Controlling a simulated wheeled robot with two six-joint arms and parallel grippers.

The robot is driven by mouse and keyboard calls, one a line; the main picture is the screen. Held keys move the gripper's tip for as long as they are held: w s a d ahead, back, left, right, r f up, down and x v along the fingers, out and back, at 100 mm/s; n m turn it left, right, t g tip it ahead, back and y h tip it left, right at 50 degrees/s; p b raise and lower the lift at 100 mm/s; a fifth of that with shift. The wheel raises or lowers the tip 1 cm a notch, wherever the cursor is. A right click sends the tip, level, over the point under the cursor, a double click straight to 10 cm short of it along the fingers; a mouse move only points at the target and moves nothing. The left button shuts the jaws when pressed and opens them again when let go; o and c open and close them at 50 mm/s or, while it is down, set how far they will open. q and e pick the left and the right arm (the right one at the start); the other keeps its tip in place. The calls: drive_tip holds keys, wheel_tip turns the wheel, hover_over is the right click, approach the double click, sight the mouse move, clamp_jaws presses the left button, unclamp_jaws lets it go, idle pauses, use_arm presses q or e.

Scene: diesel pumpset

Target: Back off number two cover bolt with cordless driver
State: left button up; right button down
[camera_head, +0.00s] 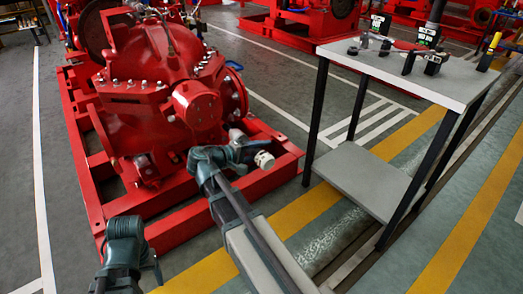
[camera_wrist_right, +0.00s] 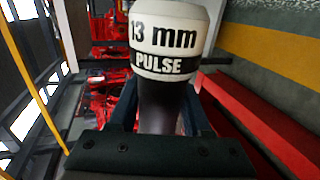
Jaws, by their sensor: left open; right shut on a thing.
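The red pump casing (camera_head: 150,60) stands at upper left in the head view. Several pale bolts (camera_head: 130,84) run along its cover flange; I cannot tell which is number two. My right gripper (camera_head: 240,152) is shut on the driver, in front of the pump's lower right side and apart from the bolts. The driver's white end (camera_head: 264,160) points right. In the right wrist view the driver (camera_wrist_right: 165,45) has a white band marked "13 mm PULSE" and a dark grip between the fingers; its tip is out of view. My left gripper (camera_head: 125,228) is open and empty at lower left.
A grey trolley (camera_head: 335,48) on black legs stands at right, with a lower shelf (camera_head: 372,178). The red base frame (camera_head: 180,218) surrounds the pump. Striped floor between frame and trolley is clear.

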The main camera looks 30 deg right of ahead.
drive_tip(key=shift+w, duration=0.1)
drive_tip(key=shift+w+a, duration=0.15)
drive_tip(key=shift+w, duration=2.05)
drive_tip(key=shift+w+r, duration=0.15)
drive_tip(key=shift+w, duration=0.5)
idle(1.7)
drive_tip(key=shift+s+a, duration=0.1)
drive_tip(key=shift+s, duration=0.25)
idle(1.2)
